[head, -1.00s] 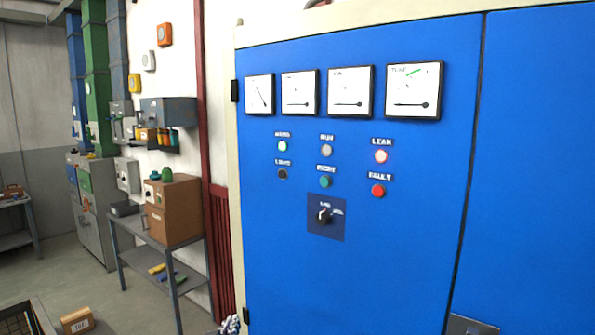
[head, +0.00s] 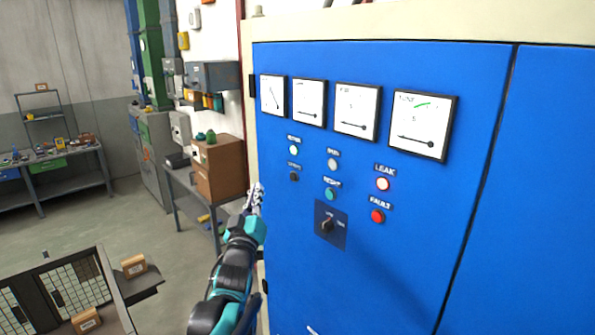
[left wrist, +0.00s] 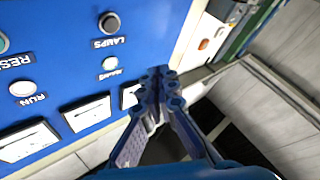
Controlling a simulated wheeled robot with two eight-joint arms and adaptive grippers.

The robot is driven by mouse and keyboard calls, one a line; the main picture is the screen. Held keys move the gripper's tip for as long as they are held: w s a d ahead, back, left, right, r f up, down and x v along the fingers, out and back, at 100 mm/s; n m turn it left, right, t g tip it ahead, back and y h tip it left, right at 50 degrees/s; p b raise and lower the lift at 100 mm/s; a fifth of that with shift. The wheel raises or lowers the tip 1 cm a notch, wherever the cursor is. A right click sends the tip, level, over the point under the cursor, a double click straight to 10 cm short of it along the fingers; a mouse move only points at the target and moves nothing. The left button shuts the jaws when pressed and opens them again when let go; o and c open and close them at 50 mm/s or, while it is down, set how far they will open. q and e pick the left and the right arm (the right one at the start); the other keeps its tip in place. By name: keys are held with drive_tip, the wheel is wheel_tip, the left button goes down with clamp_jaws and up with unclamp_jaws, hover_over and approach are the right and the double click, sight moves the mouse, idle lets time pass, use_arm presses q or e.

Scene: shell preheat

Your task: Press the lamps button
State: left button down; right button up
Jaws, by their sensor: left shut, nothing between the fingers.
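The lamps button (head: 293,176) is a small dark button at the lower left of the button group on the blue cabinet front. In the left wrist view the lamps button (left wrist: 109,22) is dark with a pale ring, beside the label LAMPS. My right gripper is not in view.
Near the lamps button are a lit whitish lamp (head: 294,150), a green button (head: 330,194), a lit red leak lamp (head: 383,184), a red fault button (head: 377,216) and a rotary switch (head: 328,226). Several dials (head: 357,111) sit above. A side table with a cardboard box (head: 218,168) stands left behind.

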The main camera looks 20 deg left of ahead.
sight(293, 176)
use_arm(q)
drive_tip(key=w+d+b, duration=0.1)
drive_tip(key=w+d, duration=0.2)
drive_tip(key=w, duration=0.5)
drive_tip(key=shift+d, duration=0.2)
drive_tip(key=shift+w+d, duration=0.1)
drive_tip(key=shift+w, duration=0.15)
idle(1.4)
drive_tip(key=shift+w, duration=0.25)
drive_tip(key=shift+w+d+b, duration=0.25)
drive_tip(key=shift+w+b, duration=0.1)
idle(0.8)
drive_tip(key=shift+s, duration=0.1)
drive_tip(key=shift+s+a, duration=0.35)
drive_tip(key=shift+s, duration=0.35)
